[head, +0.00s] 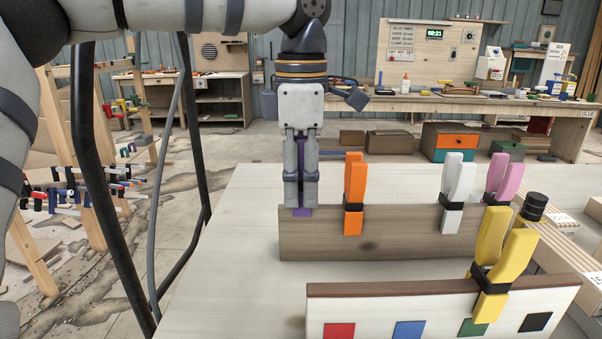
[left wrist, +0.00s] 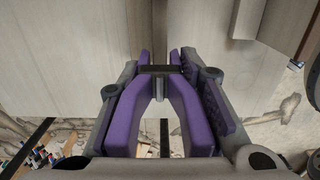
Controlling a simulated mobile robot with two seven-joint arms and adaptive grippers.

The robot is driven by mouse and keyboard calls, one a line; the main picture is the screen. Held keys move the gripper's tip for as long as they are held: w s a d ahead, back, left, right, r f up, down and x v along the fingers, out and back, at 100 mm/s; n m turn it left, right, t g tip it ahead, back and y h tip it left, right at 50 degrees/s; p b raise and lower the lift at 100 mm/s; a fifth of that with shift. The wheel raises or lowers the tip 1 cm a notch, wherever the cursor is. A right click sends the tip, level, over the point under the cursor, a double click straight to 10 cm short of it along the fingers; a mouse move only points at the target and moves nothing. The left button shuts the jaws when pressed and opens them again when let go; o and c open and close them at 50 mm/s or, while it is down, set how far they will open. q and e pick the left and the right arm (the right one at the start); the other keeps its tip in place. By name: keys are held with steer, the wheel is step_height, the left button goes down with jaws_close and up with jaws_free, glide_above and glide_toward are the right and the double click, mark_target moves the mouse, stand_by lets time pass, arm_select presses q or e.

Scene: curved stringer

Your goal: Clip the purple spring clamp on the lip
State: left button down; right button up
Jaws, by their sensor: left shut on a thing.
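The purple spring clamp (left wrist: 121,118) is held by its handles between the fingers of my left gripper (head: 302,190), which is shut on it and points down. In the head view the clamp is mostly hidden by the fingers; its purple tip (head: 302,212) shows at the top edge of the brown board (head: 330,245), near its left end. In the left wrist view its jaws lie on either side of a thin brown strip (left wrist: 160,30). I cannot tell whether they grip it. A nearer pale board has a dark brown lip (head: 400,288) along its top. My right gripper is not in view.
Orange (head: 354,180), white (head: 457,185) and pink (head: 505,176) clamps stand along the brown board. Coloured squares mark the nearer board's face. The pale tabletop (head: 235,215) is clear at the left.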

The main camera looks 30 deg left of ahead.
mark_target(301, 200)
arm_select(q)
steer(key=shift+f, duration=0.45)
steer(key=shift+f, duration=0.15)
steer(key=shift+f, duration=0.45)
steer(key=shift+f, duration=0.15)
steer(key=shift+f, duration=0.4)
steer(key=c, duration=1.1)
jaws_free()
